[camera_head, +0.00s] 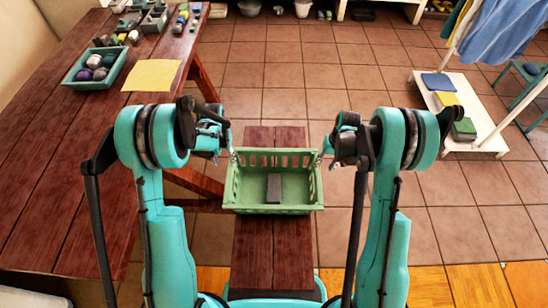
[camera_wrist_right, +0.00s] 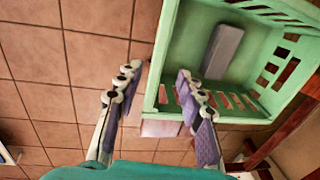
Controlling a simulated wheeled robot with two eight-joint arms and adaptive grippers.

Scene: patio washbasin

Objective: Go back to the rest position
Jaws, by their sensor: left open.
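My left gripper (camera_head: 232,156) is at the left wall of a green slotted basket (camera_head: 272,209). It is open, but small and partly hidden by my arm. My right gripper (camera_head: 319,158) is at the basket's right wall. In the right wrist view, the right gripper (camera_wrist_right: 158,72) has its fingers spread apart, one on each side of the basket's rim (camera_wrist_right: 160,62), with nothing pinched between them. I cannot tell whether the fingers touch the wall. A grey block (camera_head: 274,187) lies inside the basket; it also shows in the right wrist view (camera_wrist_right: 223,50).
The basket stands on a dark red wooden bench (camera_head: 272,255). A long wooden table (camera_head: 60,170) at left holds a teal tray (camera_head: 78,83) and a yellow cloth (camera_head: 152,75). A white rack (camera_head: 480,135) stands at right. Tiled floor (camera_head: 300,75) lies open beyond the basket.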

